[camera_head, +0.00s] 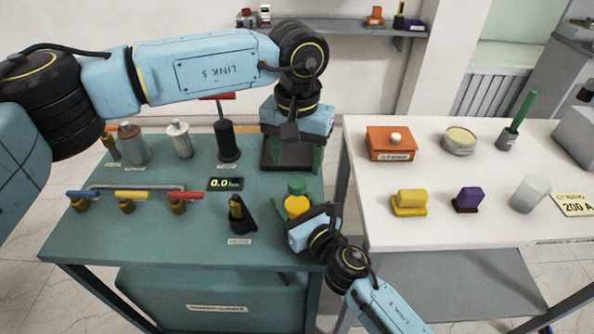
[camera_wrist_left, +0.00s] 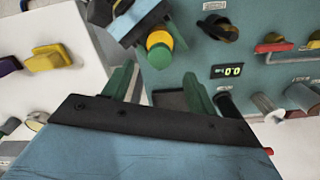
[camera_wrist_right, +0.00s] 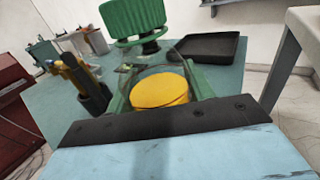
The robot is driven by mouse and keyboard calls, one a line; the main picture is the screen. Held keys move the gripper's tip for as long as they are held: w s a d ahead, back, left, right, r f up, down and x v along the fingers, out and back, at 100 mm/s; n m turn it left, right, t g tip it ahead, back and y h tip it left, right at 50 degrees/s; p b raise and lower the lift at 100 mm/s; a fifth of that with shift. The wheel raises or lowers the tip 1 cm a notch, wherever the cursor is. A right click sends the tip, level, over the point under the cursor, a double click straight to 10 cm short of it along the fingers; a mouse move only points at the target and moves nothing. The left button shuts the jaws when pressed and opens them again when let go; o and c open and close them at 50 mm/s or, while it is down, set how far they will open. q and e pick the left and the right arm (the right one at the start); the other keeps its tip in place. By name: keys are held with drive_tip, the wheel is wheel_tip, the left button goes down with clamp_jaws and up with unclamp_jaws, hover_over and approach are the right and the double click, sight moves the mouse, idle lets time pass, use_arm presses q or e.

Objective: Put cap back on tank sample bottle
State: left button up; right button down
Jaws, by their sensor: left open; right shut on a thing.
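The sample bottle (camera_head: 296,207) shows as a yellow body at the right front of the green table. A green cap (camera_head: 297,185) is at its upper end. My right gripper (camera_head: 303,216) is shut around the yellow body, which fills the space between its fingers in the right wrist view (camera_wrist_right: 160,90). There the ribbed green cap (camera_wrist_right: 134,18) shows beyond the yellow; I cannot tell whether it is fully seated. My left gripper (camera_head: 292,166) is open and empty, apart from the cap, pointing down behind it. The left wrist view shows the cap (camera_wrist_left: 160,55) just beyond its open fingers.
A black tray (camera_wrist_right: 205,46) lies behind the bottle. A white table (camera_head: 450,230) with several objects stands to the right.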

use_arm(q)
wheel_tip(320, 180, up, 7)
idle(0.3)
use_arm(e)
drive_tip(key=shift+c, duration=2.4)
unclamp_jaws()
use_arm(q)
drive_tip(key=shift+f+b, duration=0.35)
drive_tip(key=shift+b, duration=0.05)
use_arm(e)
drive_tip(key=v, duration=1.3)
drive_tip(key=shift+s+d, duration=0.1)
drive_tip(key=shift+s, duration=0.1)
use_arm(q)
drive_tip(key=shift+f, duration=0.1)
use_arm(e)
drive_tip(key=shift+s, duration=0.1)
